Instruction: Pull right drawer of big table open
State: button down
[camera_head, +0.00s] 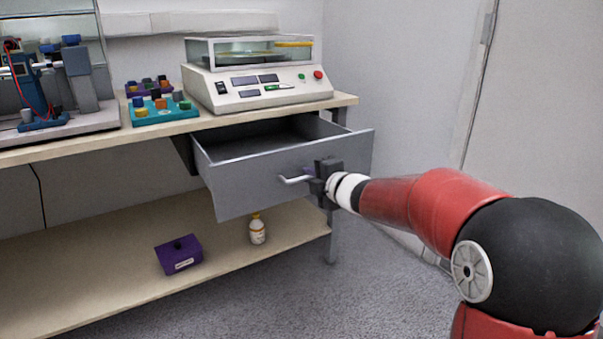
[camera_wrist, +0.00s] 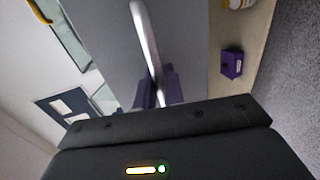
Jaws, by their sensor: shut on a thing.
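The right drawer (camera_head: 250,178) of the big table (camera_head: 60,152) is grey and stands well out from under the tabletop, with its inside showing in the head view. The drawer front also shows in the wrist view (camera_wrist: 110,40). Its silver bar handle (camera_head: 291,180) runs across the front and shows in the wrist view (camera_wrist: 146,40). My gripper (camera_head: 313,176) is at the right part of the handle, shut on it. In the wrist view the purple fingers (camera_wrist: 155,88) sit around the bar. The drawer looks empty where I can see in.
A white machine (camera_head: 222,95) stands on the tabletop above the drawer. A teal tray (camera_head: 150,118) with coloured pieces is left of it. On the lower shelf are a purple box (camera_head: 178,255) and a small bottle (camera_head: 257,230). Floor in front is clear.

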jog(key=shift+f+v, duration=0.15)
jog(key=shift+v, duration=0.65)
jog(key=shift+f+v, duration=0.15)
jog(key=shift+v, duration=0.65)
jog(key=c, duration=1.6)
grip_release()
jog(key=shift+c, duration=0.2)
jog(key=v, duration=0.8)
